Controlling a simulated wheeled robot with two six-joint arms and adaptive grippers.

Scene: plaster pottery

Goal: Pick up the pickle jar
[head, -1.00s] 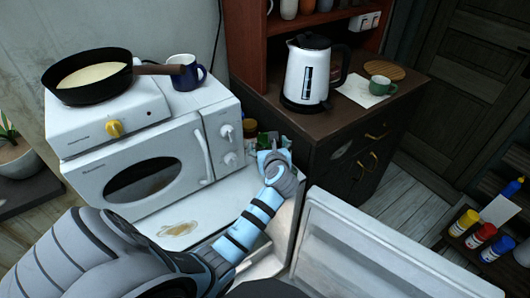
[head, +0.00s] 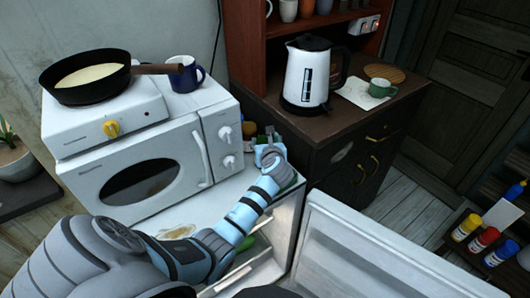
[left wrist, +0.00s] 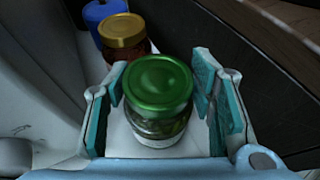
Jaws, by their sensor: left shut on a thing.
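The pickle jar (left wrist: 160,95) has a green lid and glass sides with green contents. In the left wrist view it stands upright between the two teal-padded fingers of my left gripper (left wrist: 160,84), which is shut on it. In the head view my left gripper (head: 268,147) is at the right end of the white fridge top, beside the microwave, and largely hides the jar. My right gripper is not in view.
A gold-lidded jar (left wrist: 123,35) and a blue container (left wrist: 100,14) stand close behind the pickle jar. The microwave (head: 150,170) is at left, the dark cabinet (head: 340,150) with a kettle (head: 308,75) at right. The fridge door (head: 370,250) hangs open in front.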

